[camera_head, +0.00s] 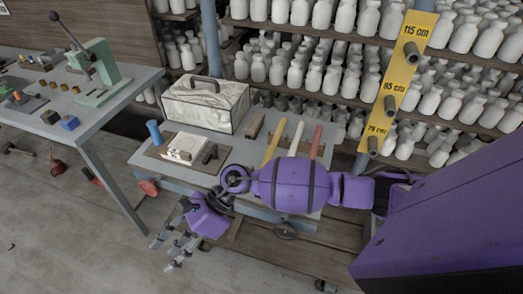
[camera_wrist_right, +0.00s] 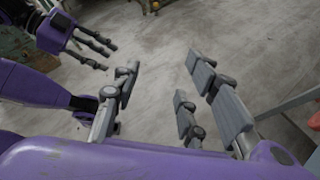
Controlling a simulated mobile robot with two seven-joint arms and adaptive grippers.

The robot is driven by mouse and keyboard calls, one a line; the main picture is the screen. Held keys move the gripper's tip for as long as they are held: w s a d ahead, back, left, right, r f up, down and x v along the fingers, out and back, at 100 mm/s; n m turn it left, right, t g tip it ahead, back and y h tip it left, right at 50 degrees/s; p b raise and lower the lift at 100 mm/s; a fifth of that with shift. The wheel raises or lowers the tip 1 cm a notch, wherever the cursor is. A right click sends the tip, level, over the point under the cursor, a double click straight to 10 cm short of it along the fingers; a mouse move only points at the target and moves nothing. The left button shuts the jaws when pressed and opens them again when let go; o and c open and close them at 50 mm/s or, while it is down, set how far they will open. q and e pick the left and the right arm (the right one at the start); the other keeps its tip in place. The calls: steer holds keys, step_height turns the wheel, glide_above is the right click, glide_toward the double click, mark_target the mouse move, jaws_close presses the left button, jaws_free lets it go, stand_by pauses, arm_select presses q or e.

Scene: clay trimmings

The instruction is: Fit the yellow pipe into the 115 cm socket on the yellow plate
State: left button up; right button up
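The yellow plate (camera_head: 398,85) stands tilted at the right in the head view, with grey sockets at three labels. The 115 cm socket (camera_head: 411,50) is the topmost and looks empty. The yellow pipe (camera_head: 272,145) stands up on the cart behind my right arm, which hides its lower part. My right gripper (camera_head: 170,246) hangs left of and in front of the pipe, past the cart's front edge. Its fingers are spread and empty in the right wrist view (camera_wrist_right: 170,90). My left gripper (camera_wrist_right: 104,50) shows only there, upper left, fingers apart and empty.
A white pipe (camera_head: 296,137) and a red pipe (camera_head: 316,141) stand beside the yellow one. The cart (camera_head: 205,131) also bears a marbled box (camera_head: 205,104) and a blue cylinder (camera_head: 154,133). Shelves of bottles stand behind the plate. A workbench (camera_head: 105,105) is at left.

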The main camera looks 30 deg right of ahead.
mark_target(270, 148)
steer(key=w+d+n+h, duration=0.2)
steer(key=w+d+h, duration=0.1)
steer(key=d, duration=0.4)
steer(key=w+d+n+t+h, duration=0.1)
steer(key=w+d+n+h, duration=0.2)
steer(key=d, duration=0.5)
steer(key=w+d+n+h, duration=0.3)
steer(key=w+d+h, duration=0.2)
steer(key=w+d, duration=0.2)
steer(key=shift+d+r+t+b, duration=0.1)
steer(key=shift+d+t+b, duration=0.1)
steer(key=shift+t+b, duration=0.1)
steer(key=w+d+r+n+t+h, duration=0.1)
steer(key=w+d+r+h, duration=0.15)
steer(key=d, duration=0.35)
steer(key=w+d+r+n+h, duration=0.1)
steer(key=w+d+r+h, duration=0.2)
steer(key=d, duration=0.4)
steer(key=x, duration=0.4)
steer(key=s+x, duration=0.1)
steer(key=x, duration=0.1)
steer(key=shift+d, duration=0.35)
steer(key=shift+r, duration=0.15)
jaws_close()
